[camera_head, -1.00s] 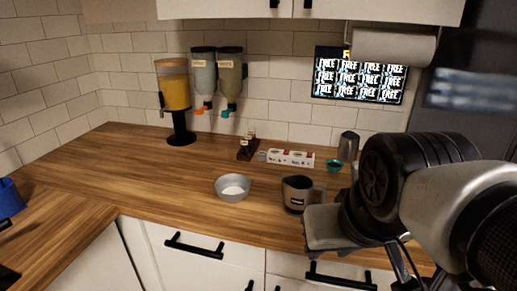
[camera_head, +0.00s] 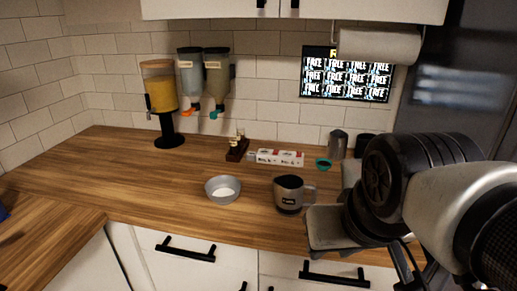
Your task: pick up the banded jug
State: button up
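A dark grey metal jug (camera_head: 288,196) with a small pale label and a handle on its right stands upright near the counter's front edge. A taller, narrower metal jug (camera_head: 338,146) stands at the back right. I cannot tell for sure which one is the banded jug; no clear band shows. My arm comes in from the right, and my gripper (camera_head: 334,229) is just right of and in front of the nearer jug, apparently not holding it. The fingertips are not clear, so its opening cannot be told.
A grey bowl (camera_head: 222,190) sits left of the nearer jug. Behind are a small bottle rack (camera_head: 237,150), a white and red box (camera_head: 278,157) and a teal cup (camera_head: 324,163). Dispensers (camera_head: 160,95) line the wall. The wooden counter (camera_head: 110,175) is clear at left.

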aim_at(296, 196)
jog(key=i+j+z, duration=0.1)
jog(key=z, duration=0.25)
jog(key=i+j+z, duration=0.1)
jog(key=z, duration=0.25)
jog(key=j+z, duration=0.35)
jog(key=i+l, duration=0.05)
jog(key=l, duration=0.05)
